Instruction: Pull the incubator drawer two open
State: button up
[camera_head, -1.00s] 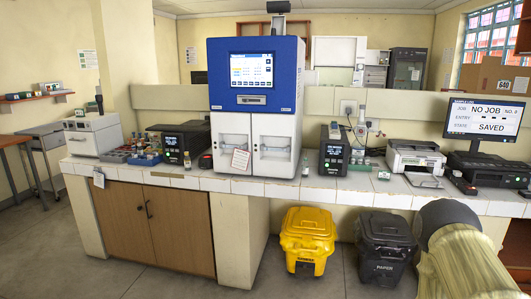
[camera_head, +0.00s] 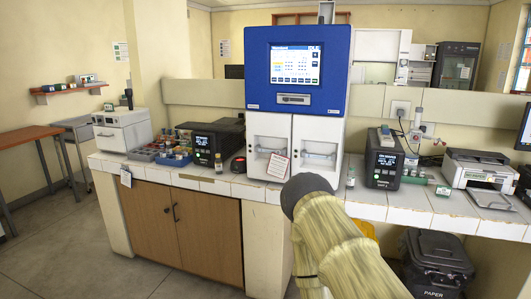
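The incubator (camera_head: 297,62) is a tall blue and white cabinet with a lit screen, standing on the tiled counter. Its white lower part has two side-by-side fronts, a left one (camera_head: 268,128) and a right one (camera_head: 316,128), each with a recessed horizontal handle. Both look closed. No legible number tells which is drawer two. A paper tag hangs over the left front near the middle seam. My arm, in a pale yellow cover with a dark grey joint, rises from the lower right and reaches just below the right front. My gripper's fingers are not visible.
The tiled counter (camera_head: 410,203) carries a black device (camera_head: 215,142) left of the incubator and another (camera_head: 382,160) to its right. A small vial (camera_head: 350,178) stands near the right front. A printer (camera_head: 482,172) is farther right; a black paper bin (camera_head: 438,262) is below.

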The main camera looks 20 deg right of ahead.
aim_at(316, 140)
jog(key=i, duration=1.25)
jog(key=z, duration=0.6)
